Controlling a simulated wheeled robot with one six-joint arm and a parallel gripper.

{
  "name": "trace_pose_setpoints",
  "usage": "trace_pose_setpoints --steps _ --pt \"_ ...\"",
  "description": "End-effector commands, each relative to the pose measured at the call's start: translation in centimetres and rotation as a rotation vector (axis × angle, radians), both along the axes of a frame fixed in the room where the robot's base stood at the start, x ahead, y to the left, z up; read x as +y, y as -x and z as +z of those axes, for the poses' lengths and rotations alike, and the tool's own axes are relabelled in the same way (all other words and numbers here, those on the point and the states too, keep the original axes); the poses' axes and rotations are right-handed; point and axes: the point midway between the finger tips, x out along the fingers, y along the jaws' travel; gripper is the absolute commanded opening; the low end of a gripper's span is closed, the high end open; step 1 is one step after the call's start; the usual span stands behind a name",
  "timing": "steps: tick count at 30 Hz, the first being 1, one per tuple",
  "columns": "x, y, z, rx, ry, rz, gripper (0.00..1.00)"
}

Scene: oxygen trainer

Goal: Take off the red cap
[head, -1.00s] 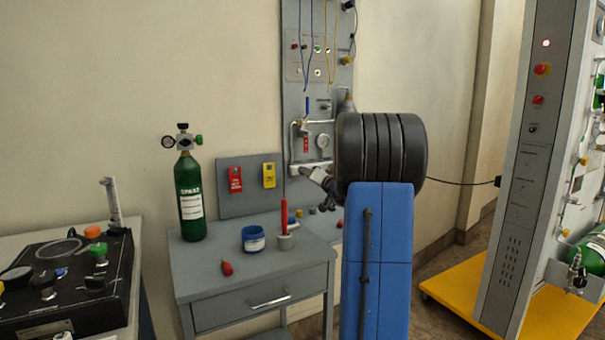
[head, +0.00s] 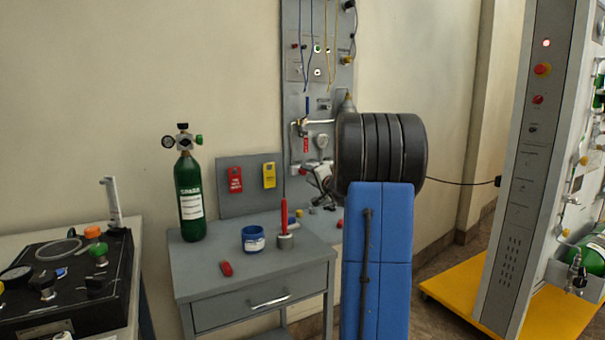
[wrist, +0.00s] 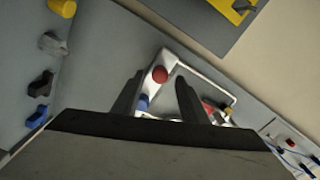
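A round red cap (wrist: 160,74) sits on the white pipework (wrist: 205,72) in the wrist view. My gripper (wrist: 157,88) is open, with one dark finger on each side of the cap's line and a gap between them. The cap shows near the fingertips, and I cannot tell whether either finger touches it. In the head view my gripper (head: 320,178) is at the lower part of the grey wall panel (head: 293,90), partly behind my own arm.
A grey table (head: 205,285) holds a green cylinder (head: 190,197), a blue jar (head: 253,239), a red-handled tool (head: 284,215) and a small red object (head: 226,268). Red and yellow tags (head: 269,175) hang on the backboard. A blue part (wrist: 142,103) is close to the left finger.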

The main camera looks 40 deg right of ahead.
Motion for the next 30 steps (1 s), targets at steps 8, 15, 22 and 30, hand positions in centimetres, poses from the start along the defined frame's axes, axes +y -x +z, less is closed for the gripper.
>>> trace_pose_setpoints --steps 8,15,22,30 --pt "-0.01 0.0 0.0 -0.025 -0.106 0.0 0.4" --pt "0.0 0.0 0.0 -0.029 -0.119 0.0 0.4" --pt "-0.01 0.0 0.0 -0.073 -0.303 0.0 0.4" --pt "-0.01 0.0 0.0 -0.096 -0.399 0.0 0.4"
